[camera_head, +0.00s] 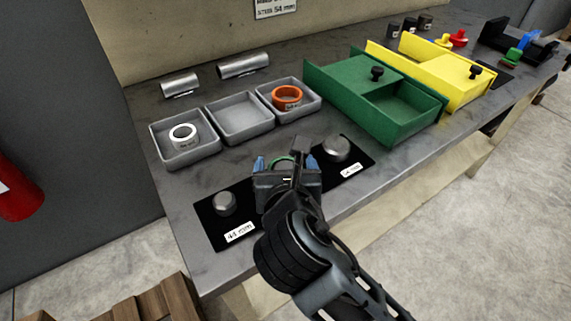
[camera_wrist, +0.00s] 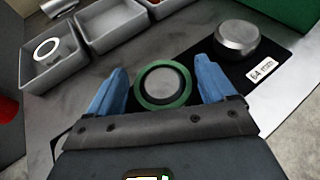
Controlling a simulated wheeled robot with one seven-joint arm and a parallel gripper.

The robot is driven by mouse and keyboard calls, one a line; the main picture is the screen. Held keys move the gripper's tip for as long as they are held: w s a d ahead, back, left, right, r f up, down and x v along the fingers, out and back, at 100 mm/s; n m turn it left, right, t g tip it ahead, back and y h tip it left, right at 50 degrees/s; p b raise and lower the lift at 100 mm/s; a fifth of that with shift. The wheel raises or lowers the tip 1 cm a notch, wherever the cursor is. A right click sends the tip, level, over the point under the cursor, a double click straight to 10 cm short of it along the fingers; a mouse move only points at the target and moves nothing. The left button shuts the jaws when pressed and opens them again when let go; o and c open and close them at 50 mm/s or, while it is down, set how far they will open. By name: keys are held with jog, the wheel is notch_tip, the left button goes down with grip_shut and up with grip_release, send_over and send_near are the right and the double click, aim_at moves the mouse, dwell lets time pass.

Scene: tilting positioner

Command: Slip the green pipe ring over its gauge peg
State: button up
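The green pipe ring (camera_wrist: 143,98) lies around the grey top of a peg (camera_wrist: 163,80) in the wrist view. How far down it sits I cannot tell. In the head view only the ring's far edge (camera_head: 280,159) shows; my gripper hides that peg. My gripper (camera_wrist: 164,82) is above it, its blue fingers (camera_wrist: 110,92) on either side of the ring. A narrow gap shows between each finger and the ring, so it looks open. The black mat (camera_head: 355,156) bears a peg (camera_head: 224,203) by a 44 mm label and another (camera_wrist: 237,38) by a 64 mm label.
A grey tray (camera_head: 160,127) at left holds a white ring (camera_head: 182,133). The middle tray (camera_head: 238,138) is empty, and the right tray (camera_head: 313,93) holds an orange ring (camera_head: 287,94). A green box (camera_head: 405,135) and a yellow box (camera_head: 452,95) stand to the right.

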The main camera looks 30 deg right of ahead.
jog(key=shift+o, duration=1.3)
jog(key=shift+s, duration=0.1)
jog(key=v, duration=0.7)
jog(key=shift+s+a+r, duration=0.15)
jog(key=shift+s+a, duration=0.05)
jog(key=shift+s, duration=0.05)
